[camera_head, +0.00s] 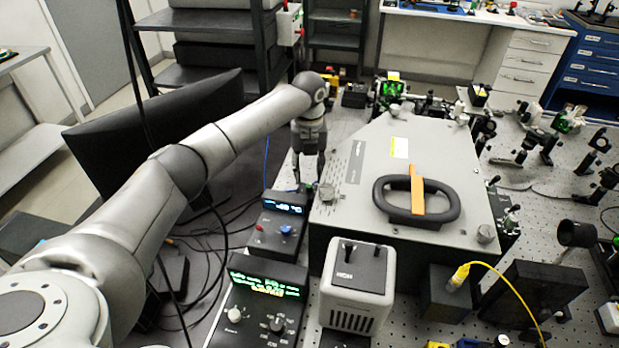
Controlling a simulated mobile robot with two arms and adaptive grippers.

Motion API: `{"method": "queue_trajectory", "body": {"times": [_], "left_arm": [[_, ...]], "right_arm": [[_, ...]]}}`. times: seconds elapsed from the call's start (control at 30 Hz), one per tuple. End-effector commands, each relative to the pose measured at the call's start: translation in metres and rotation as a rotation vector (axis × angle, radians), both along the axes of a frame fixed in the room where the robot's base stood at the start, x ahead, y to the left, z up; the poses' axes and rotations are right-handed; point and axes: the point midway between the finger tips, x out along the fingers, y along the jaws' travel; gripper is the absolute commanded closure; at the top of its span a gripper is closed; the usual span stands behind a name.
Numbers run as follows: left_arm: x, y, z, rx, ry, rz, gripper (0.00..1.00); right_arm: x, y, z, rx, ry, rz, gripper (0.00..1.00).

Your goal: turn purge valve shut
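My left gripper (309,178) points down at the left edge of the large grey instrument box (375,150). Its two fingers show apart, with a gap between them. A small fitting (309,188) sits just below the fingertips; I cannot tell whether they touch it. It may be the purge valve, but it is too small to be sure. A black loop handle (447,206) with an orange strip (417,195) lies on the lid. My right gripper is not in view.
Control units with lit displays (268,285) (284,206) and a grey ventilated unit (358,285) stand in front. A dark monitor (150,130) is behind my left arm. Optics crowd the perforated bench to the right. A yellow cable (500,282) runs at lower right.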

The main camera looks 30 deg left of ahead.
Motion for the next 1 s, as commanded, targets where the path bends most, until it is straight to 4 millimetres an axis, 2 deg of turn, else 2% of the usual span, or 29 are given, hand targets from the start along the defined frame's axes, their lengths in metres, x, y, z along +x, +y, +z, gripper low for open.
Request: {"method": "queue_trajectory", "body": {"times": [0.1,0.3,0.63,0.93,1.0], "left_arm": [[-0.001,0.0,-0.019,0.001,0.003,0.001,0.61],[0.0,-0.001,-0.04,0.0,0.0,-0.001,0.61],[0.0,0.0,-0.044,0.001,-0.001,-0.001,0.61],[0.0,0.0,-0.044,0.0,-0.001,-0.001,0.99],[0.0,0.0,-0.044,0.001,-0.001,-0.001,1.0]], "right_arm": [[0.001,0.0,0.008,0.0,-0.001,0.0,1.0],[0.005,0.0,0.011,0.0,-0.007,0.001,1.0],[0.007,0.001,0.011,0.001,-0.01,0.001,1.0],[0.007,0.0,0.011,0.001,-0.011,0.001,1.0],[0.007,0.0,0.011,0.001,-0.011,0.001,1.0]]}}
